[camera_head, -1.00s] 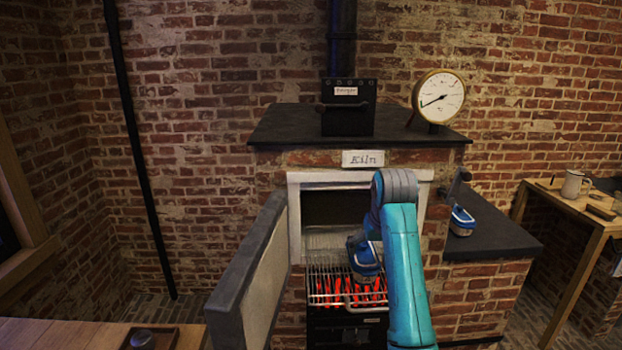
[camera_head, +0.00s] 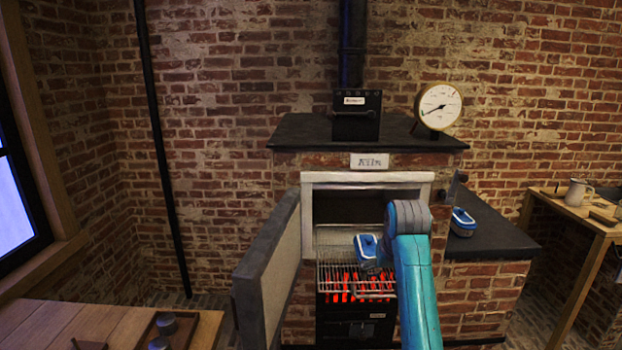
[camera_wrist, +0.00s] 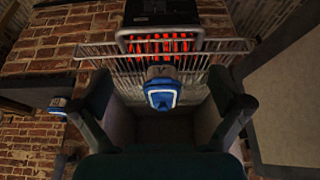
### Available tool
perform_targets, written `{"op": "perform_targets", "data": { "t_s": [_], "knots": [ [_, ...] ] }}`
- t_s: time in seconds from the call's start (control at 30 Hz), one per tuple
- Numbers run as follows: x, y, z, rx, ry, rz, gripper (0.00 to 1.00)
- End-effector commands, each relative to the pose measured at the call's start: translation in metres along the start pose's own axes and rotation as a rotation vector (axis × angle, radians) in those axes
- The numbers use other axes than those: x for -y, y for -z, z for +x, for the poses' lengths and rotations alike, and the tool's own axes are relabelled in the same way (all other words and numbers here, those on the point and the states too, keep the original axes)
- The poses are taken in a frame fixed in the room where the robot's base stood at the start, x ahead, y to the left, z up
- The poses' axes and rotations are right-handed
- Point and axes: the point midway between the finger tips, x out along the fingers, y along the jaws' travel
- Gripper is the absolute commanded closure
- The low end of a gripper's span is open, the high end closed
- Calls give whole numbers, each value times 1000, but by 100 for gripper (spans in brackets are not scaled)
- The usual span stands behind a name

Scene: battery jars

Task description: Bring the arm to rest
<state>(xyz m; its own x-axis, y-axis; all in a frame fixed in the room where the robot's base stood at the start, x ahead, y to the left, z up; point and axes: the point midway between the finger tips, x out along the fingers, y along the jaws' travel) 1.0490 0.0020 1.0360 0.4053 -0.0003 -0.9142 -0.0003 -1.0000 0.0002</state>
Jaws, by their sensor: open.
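My gripper (camera_wrist: 160,92) is open in the wrist view, with its dark fingers wide apart and nothing touching them. A blue-lidded jar (camera_wrist: 161,94) shows between the fingers, beyond them, at the edge of a wire rack (camera_wrist: 95,50). In the head view my teal arm reaches toward the kiln mouth, and its end is largely hidden behind its own links. The jar (camera_head: 366,246) shows just left of the arm, over the rack (camera_head: 332,246); its base is partly hidden. A second blue jar (camera_head: 462,221) stands on the dark side ledge.
The kiln door (camera_head: 270,268) stands open on the left, close to the arm. Red embers (camera_head: 345,288) glow under the rack. A round gauge (camera_head: 438,107) stands on the kiln top. A wooden table (camera_head: 60,328) with a tray is at lower left; a wooden bench (camera_head: 570,212) is at right.

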Motion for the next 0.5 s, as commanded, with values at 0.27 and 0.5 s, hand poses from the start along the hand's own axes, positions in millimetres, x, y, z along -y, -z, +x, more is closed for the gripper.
{"op": "perform_targets", "data": {
  "t_s": [0.27, 0.5],
  "knots": [
    [0, -28, 41, -35, 0, 0, 0],
    [0, -75, 95, -90, 0, 0, 0]
  ]
}}
